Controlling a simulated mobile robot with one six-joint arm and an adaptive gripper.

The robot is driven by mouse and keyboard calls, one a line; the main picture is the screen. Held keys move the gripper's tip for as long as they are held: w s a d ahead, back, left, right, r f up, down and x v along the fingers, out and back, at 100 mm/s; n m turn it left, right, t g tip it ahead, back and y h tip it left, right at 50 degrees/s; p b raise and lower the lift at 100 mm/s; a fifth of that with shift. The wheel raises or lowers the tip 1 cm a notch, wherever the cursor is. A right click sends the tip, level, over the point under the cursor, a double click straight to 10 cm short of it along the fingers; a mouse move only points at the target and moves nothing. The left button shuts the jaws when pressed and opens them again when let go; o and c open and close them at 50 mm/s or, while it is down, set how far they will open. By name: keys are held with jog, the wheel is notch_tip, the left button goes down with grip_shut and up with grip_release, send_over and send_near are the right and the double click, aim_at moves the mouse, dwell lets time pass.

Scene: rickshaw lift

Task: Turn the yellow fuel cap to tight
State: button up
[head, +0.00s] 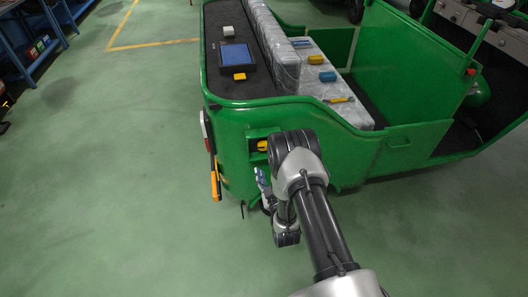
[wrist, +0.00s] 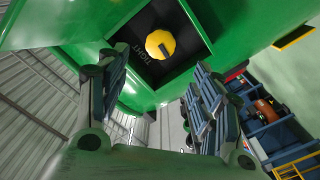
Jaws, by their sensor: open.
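The yellow fuel cap (wrist: 160,43) sits in a dark square recess in the green body panel, near the top of the wrist view. A dark mark on the cap points down toward its lower edge. The word TIGHT is printed to the cap's left. In the head view a bit of yellow, likely the cap (head: 262,145), shows beside my dark arm joint, partly hidden by it. My gripper (wrist: 158,70) is open and empty, one finger on each side below the cap, apart from it. In the head view my gripper (head: 263,185) is partly hidden by my arm.
The green rickshaw (head: 330,135) fills the middle and right. Its wrapped grey seat (head: 335,85) carries small blue and yellow items. A yellow-orange handle (head: 215,182) hangs at its left corner. Blue shelving (head: 35,45) stands far left. Green floor (head: 110,180) at left is clear.

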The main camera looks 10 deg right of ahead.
aim_at(263, 147)
jog(key=w+b, duration=0.2)
jog(key=w, duration=0.8)
jog(key=shift+b, duration=0.3)
jog(key=c, duration=1.1)
